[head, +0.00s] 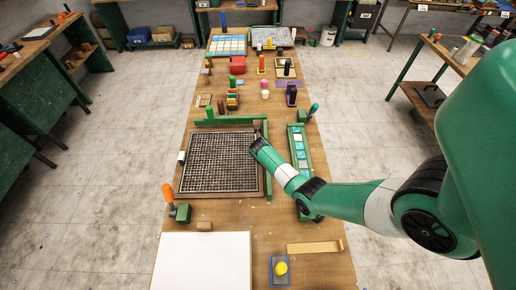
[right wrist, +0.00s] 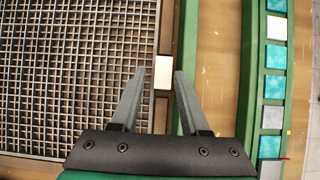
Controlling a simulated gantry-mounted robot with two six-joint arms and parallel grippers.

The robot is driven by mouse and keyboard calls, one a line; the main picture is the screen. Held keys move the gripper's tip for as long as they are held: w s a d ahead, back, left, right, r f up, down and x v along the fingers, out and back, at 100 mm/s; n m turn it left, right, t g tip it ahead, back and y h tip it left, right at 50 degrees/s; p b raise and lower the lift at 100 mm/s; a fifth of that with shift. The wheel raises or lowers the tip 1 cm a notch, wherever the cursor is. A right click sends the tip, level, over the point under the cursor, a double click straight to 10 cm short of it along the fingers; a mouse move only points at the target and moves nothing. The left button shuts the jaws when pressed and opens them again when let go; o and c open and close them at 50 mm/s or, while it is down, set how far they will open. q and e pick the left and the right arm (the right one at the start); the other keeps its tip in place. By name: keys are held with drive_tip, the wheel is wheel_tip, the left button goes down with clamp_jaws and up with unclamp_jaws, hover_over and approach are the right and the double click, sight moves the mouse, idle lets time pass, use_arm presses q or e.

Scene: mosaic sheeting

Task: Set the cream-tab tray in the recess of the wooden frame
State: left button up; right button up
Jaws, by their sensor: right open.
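The cream-tab tray is a dark square lattice (head: 220,162) on the workbench, with a brown wooden border around it. One cream tab (head: 182,157) shows at its left edge in the head view. In the right wrist view the lattice (right wrist: 70,70) fills the left side, and a cream tab (right wrist: 163,72) at its right edge lies between my finger tips. My right gripper (head: 257,143) is open above the tray's right edge, and its open fingers show in the right wrist view (right wrist: 165,78). I cannot tell whether the fingers touch the tab. My left gripper is out of view.
Green rails (head: 225,121) run along the lattice's far and right sides. A green tile rack (head: 297,145) stands to the right. An orange-handled tool (head: 168,193), a white sheet (head: 203,262) and a yellow knob on a blue block (head: 281,269) are nearer. Tools crowd the far bench.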

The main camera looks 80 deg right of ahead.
use_arm(q)
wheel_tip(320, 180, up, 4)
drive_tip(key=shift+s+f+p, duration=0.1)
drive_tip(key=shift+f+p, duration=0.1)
drive_tip(key=shift+p, duration=1.05)
use_arm(e)
drive_tip(key=v, duration=0.8)
drive_tip(key=shift+r, duration=0.1)
